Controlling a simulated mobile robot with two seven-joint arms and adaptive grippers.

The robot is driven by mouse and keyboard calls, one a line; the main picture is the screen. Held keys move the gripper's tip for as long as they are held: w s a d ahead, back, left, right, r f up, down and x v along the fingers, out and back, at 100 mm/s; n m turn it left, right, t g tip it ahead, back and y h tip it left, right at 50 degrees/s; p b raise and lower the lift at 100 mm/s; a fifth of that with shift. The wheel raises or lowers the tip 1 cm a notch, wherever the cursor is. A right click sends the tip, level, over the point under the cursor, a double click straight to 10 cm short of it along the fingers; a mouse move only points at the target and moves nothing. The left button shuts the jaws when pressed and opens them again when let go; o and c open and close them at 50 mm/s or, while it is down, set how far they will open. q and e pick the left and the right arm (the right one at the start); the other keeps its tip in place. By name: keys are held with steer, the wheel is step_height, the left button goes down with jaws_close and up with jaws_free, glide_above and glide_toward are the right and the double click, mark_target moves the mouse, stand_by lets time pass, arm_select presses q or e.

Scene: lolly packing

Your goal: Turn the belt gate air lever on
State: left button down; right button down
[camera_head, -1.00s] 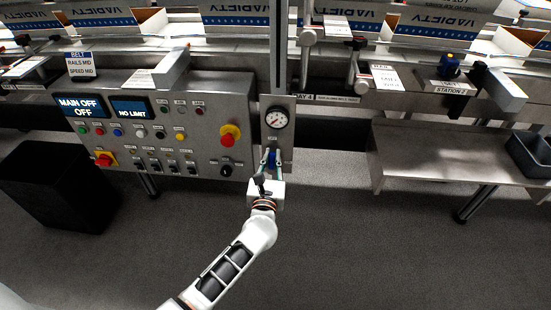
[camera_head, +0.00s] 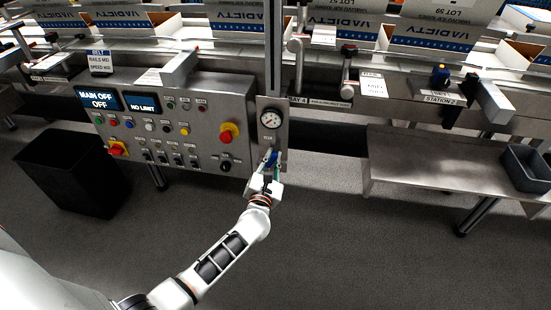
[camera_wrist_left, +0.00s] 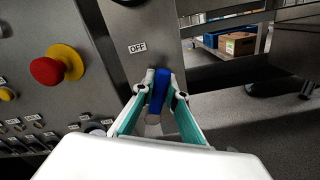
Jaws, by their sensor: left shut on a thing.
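The blue air lever (camera_head: 272,158) is on a narrow grey panel under a round pressure gauge (camera_head: 271,118). In the left wrist view the lever (camera_wrist_left: 160,88) stands between the fingertips, below a label reading OFF (camera_wrist_left: 137,48). My left gripper (camera_head: 268,166) is shut on the lever; its teal-lined fingers (camera_wrist_left: 159,92) touch it from both sides. The gripper hides part of the lever in the head view. My right gripper is not in view.
A control panel (camera_head: 205,113) with buttons, switches and a red emergency knob (camera_head: 228,132) lies just left of the lever. A black bin (camera_head: 70,175) stands at the left. A steel shelf (camera_head: 430,160) with a grey tray (camera_head: 526,168) is at the right.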

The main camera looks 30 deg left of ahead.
mark_target(284, 161)
arm_select(q)
steer(key=shift+w+d+f+m, duration=0.15)
steer(key=shift+d+m, duration=0.2)
steer(key=shift+m, duration=0.45)
steer(key=shift+d+f+m, duration=0.15)
steer(key=shift+d+m, duration=0.05)
steer(key=shift+m, duration=0.3)
steer(key=f+m, duration=0.1)
steer(key=m, duration=0.1)
steer(key=d+m, duration=0.1)
steer(key=m, duration=0.1)
steer(key=shift+w+d+f, duration=0.1)
steer(key=shift+w+f, duration=0.05)
steer(key=shift+f, duration=0.25)
steer(key=m, duration=0.1)
steer(key=f+m, duration=0.1)
steer(key=m, duration=0.1)
steer(key=shift+d, duration=0.2)
steer(key=shift+w+d+f+m, duration=0.1)
steer(key=shift+f+m, duration=0.4)
steer(key=shift+m, duration=0.5)
steer(key=shift+f+m, duration=0.25)
steer(key=shift+m, duration=0.35)
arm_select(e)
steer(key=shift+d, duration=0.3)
arm_select(q)
steer(key=c, duration=2)
jaws_free()
